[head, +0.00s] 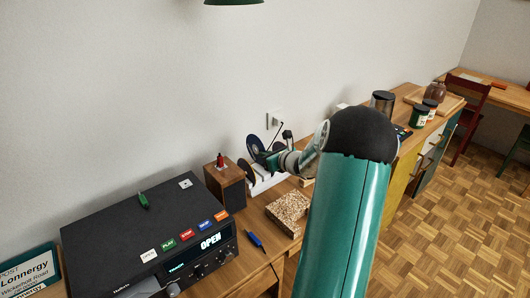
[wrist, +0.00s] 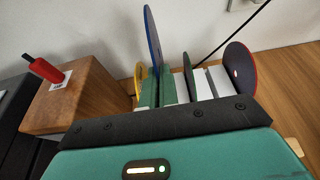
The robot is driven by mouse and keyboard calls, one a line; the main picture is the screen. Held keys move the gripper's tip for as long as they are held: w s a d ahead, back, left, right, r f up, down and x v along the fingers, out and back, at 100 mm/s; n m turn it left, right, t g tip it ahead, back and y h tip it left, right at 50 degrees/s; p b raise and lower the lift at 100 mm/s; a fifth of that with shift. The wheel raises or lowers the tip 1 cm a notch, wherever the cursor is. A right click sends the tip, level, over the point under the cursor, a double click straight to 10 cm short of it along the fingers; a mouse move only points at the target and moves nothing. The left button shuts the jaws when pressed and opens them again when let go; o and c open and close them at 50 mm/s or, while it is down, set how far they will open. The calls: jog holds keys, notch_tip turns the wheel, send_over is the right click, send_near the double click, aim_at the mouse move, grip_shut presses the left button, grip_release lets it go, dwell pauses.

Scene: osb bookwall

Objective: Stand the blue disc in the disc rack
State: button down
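The blue disc (wrist: 153,38) stands upright, nearly edge-on, and reaches above the other discs in the wrist view. My gripper (wrist: 161,80) has its two green fingers close together on either side of the disc's lower part, shut on it. The white disc rack (wrist: 205,84) lies beneath and beyond the fingers; the disc's lower edge is hidden, so I cannot tell whether it touches a slot. In the head view my gripper (head: 268,157) is over the rack (head: 264,185), with the blue disc (head: 253,145) at its tip.
The rack also has a yellow disc (wrist: 138,79) at left, a green disc (wrist: 188,74) and a dark red-rimmed disc (wrist: 240,66) at right. A wooden box (wrist: 77,97) stands close left. A black player (head: 150,235) and a speckled block (head: 288,212) are nearby.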

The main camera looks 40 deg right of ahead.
jog(key=shift+f, duration=4)
jog(key=shift+f, duration=0.45)
jog(key=c, duration=2.1)
grip_release()
jog(key=o, duration=0.5)
jog(key=v, duration=1.3)
jog(key=shift+s+a+r, duration=0.2)
jog(key=shift+s, duration=0.1)
